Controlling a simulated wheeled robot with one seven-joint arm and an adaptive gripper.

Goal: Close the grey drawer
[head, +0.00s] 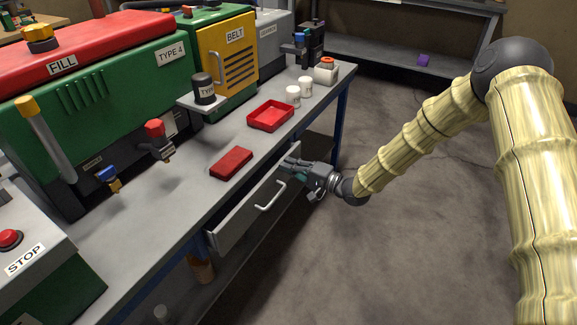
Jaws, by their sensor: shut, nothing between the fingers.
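The grey drawer (243,215) sits under the front edge of the workbench and has a light bar handle (271,196). It appears pulled out a little, with a dark gap along its top edge. My gripper (287,167) is shut and empty at the right end of the drawer, close to its upper front edge. I cannot tell whether the fingers touch the drawer. The inside of the drawer is mostly hidden.
On the bench (186,209) are a red box (231,163), a red tray (270,115) and white containers (292,96). Green and red machines stand behind them. A lower shelf (225,262) holds an orange container (201,269). The floor (400,240) to the right is clear.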

